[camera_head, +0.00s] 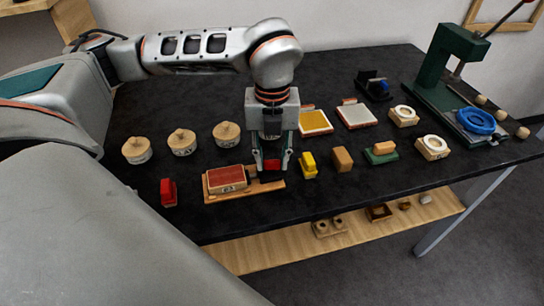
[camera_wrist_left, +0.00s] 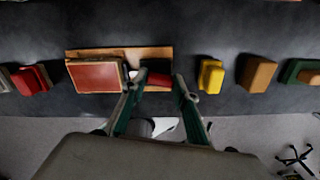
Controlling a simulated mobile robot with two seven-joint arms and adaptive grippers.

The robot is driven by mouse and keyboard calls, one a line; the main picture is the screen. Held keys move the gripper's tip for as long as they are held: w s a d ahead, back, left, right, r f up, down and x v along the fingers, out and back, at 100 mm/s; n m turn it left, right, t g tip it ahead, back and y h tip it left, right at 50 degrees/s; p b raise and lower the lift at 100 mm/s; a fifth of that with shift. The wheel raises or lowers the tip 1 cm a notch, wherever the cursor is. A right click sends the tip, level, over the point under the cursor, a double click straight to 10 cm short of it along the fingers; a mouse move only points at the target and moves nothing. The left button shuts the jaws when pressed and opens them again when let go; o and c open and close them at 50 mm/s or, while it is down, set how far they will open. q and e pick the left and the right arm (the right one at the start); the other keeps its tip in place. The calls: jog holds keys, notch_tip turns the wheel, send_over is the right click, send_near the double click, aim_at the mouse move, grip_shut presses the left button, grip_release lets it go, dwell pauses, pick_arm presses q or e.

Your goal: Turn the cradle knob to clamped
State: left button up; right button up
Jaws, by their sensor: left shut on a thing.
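The cradle is a wooden board (camera_head: 215,197) near the table's front edge. It also shows in the wrist view (camera_wrist_left: 110,53). A wooden block with a red top (camera_head: 226,178) lies on its left part. My left gripper (camera_head: 270,170) points down over the board's right end. Its fingers are closed about a dark red piece (camera_wrist_left: 158,80), which appears to be the cradle knob. The fingers hide much of it, and I cannot read its setting. My right gripper is not in view.
A red block (camera_head: 168,192) stands left of the cradle and a yellow block (camera_head: 309,165) close to its right. Several round lidded wooden pots stand behind to the left. A green press (camera_head: 440,75) and a blue ring (camera_head: 476,121) are at the far right.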

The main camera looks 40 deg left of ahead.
aim_at(272, 161)
pick_arm(q)
jog(key=shift+n, duration=1.1)
jog(key=o, duration=1.1)
notch_tip(272, 161, up, 12)
